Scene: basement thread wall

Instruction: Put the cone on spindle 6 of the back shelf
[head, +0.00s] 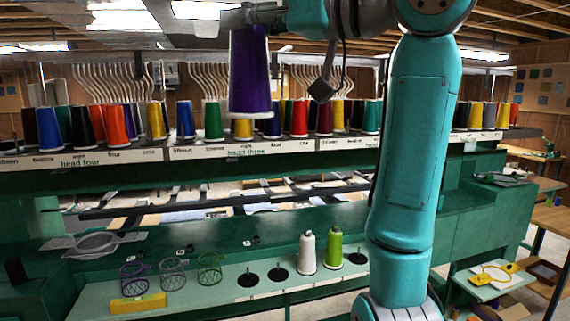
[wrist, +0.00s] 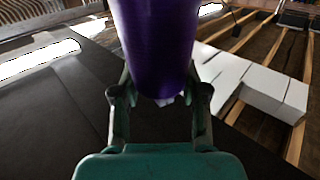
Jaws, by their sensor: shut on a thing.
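A large purple cone (head: 250,75) hangs upright, wide end down, near the top of the head view. It fills the upper middle of the wrist view (wrist: 155,40). My gripper (wrist: 160,85) is shut on it, one finger on each side; in the head view the gripper is mostly hidden at the cone's top. The back shelf (head: 240,151) carries a row of coloured cones behind a white label strip. The held cone overlaps the head three section in the picture and hides part of the row. I cannot tell which place is spindle 6.
The lower front shelf (head: 215,292) holds a white cone (head: 307,252), a lime cone (head: 334,248), black empty spindles (head: 248,279), wire baskets (head: 172,275) and a yellow block (head: 138,303). Curved white tubes (head: 120,80) rise behind the back row. My arm hides part of the right side.

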